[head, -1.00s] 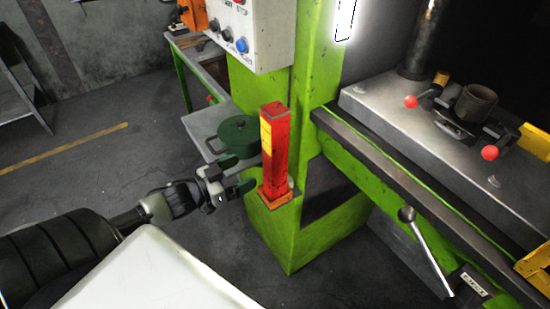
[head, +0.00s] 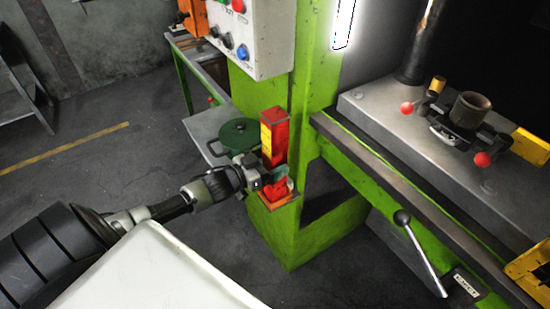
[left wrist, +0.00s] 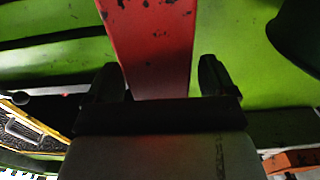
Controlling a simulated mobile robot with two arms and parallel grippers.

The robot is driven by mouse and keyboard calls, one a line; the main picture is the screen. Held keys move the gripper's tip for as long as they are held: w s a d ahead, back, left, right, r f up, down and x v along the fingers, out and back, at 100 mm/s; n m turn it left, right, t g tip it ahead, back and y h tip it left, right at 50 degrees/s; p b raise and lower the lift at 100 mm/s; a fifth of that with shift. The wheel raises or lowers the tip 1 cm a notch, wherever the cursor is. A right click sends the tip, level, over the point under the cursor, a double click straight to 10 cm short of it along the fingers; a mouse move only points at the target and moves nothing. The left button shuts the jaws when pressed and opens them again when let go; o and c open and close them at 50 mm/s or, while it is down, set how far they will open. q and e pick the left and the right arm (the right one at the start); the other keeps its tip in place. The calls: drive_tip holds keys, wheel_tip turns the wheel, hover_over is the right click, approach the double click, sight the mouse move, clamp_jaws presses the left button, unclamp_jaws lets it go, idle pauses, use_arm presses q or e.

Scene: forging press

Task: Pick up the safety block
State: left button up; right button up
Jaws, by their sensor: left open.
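The safety block (head: 274,137) is an upright red post with a yellow label, standing on an orange bracket (head: 283,201) on the green press frame. My left gripper (head: 272,176) is at the lower part of the block in the head view, with a fingertip in front of it and hiding part of it. In the left wrist view the red block (left wrist: 150,45) runs between the two open fingers (left wrist: 162,82), with a gap visible at the right finger. Whether the left finger touches it I cannot tell. My right gripper is not in view.
A dark green lidded pot (head: 234,137) stands on a grey shelf just left of the block. The control box (head: 255,30) is above. The press bed (head: 425,150) with red-knobbed tooling and a lever (head: 420,255) lies to the right. Open floor is at left.

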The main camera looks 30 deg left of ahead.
use_arm(q)
drive_tip(key=shift+w+d, duration=0.25)
drive_tip(key=shift+w, duration=0.35)
drive_tip(key=shift+c, duration=0.3)
drive_tip(key=c, duration=1.4)
drive_tip(key=shift+r, duration=0.15)
clamp_jaws()
drive_tip(key=shift+r, duration=0.1)
